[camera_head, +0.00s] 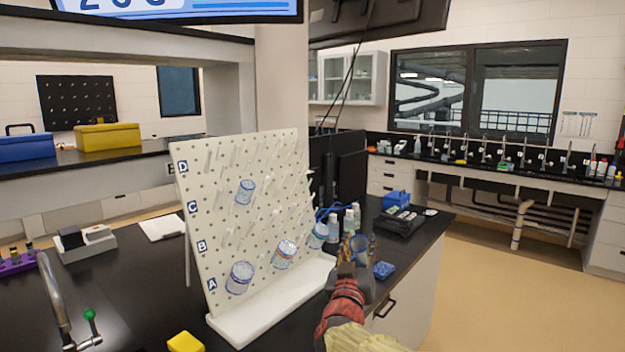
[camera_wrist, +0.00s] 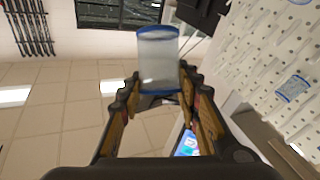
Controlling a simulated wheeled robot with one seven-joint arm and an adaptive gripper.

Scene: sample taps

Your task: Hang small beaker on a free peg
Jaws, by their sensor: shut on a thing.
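My gripper (camera_head: 352,258) is shut on the small beaker (camera_head: 362,246), just right of the pegboard and above the black bench. In the wrist view the beaker (camera_wrist: 158,62) is clear with blue edges, between my fingertips (camera_wrist: 160,92). The white pegboard (camera_head: 187,235) leans back on its base, with rows marked A to D. Several beakers hang on it: one high up (camera_head: 245,192), and lower ones at left (camera_head: 240,278), middle (camera_head: 284,254) and right (camera_head: 318,236). Many pegs are bare, mostly in the upper rows.
Bottles (camera_head: 333,226) and a black tray (camera_head: 402,221) with a blue box stand behind my gripper. A small blue item (camera_head: 383,270) lies at its right. A tap (camera_head: 55,300) and a yellow block (camera_head: 185,342) are at the left front.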

